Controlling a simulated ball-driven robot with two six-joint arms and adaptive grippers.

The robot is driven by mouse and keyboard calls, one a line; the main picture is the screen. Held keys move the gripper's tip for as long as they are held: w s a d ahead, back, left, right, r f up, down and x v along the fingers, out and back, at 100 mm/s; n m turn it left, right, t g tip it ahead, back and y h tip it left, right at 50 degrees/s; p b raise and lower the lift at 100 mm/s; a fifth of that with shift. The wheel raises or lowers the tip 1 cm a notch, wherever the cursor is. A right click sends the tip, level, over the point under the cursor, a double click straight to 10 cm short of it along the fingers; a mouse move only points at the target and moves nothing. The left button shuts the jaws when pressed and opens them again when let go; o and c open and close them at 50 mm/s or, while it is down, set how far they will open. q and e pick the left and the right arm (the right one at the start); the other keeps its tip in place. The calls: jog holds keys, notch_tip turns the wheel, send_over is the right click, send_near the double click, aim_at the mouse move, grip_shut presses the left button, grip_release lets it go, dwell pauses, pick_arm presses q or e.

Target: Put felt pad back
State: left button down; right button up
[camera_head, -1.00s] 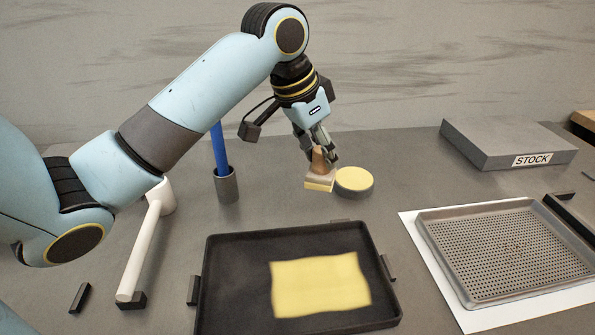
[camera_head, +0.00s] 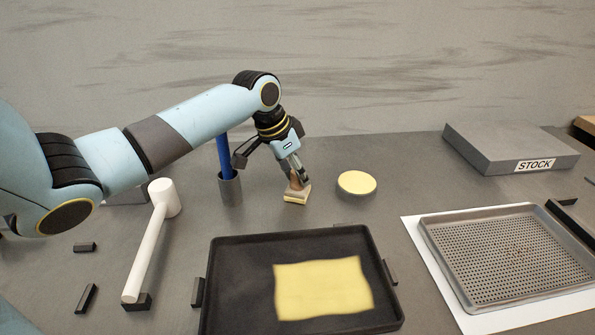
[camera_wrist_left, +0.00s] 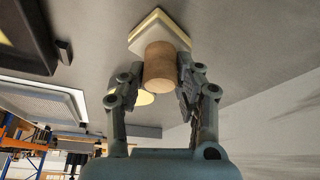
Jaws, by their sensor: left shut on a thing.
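The felt pad (camera_head: 297,197) is a small pale block with a yellowish underside and a brown wooden grip. My left gripper (camera_head: 293,177) is shut on that grip, with the pad below the fingers. In the left wrist view the round grip (camera_wrist_left: 160,68) sits between the two fingers (camera_wrist_left: 160,85), and the square pad block (camera_wrist_left: 160,33) shows beyond it. The pad is at or just above the table, left of the round yellow-topped dish (camera_head: 357,183) and apart from it. I cannot tell whether it touches the table. My right gripper is not in view.
A black tray (camera_head: 235,290) with a yellow patch (camera_head: 322,288) lies in front. A grey cup (camera_head: 230,189) with a blue stick stands left of the pad, near a white mallet (camera_head: 150,245). A perforated tray (camera_head: 430,222) and STOCK block (camera_head: 500,145) are right.

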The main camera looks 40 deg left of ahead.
pick_arm(q)
jog(key=c, duration=0.9)
grip_release()
jog(key=shift+c, duration=0.2)
jog(key=v, duration=1.2)
jog(key=shift+r, duration=0.1)
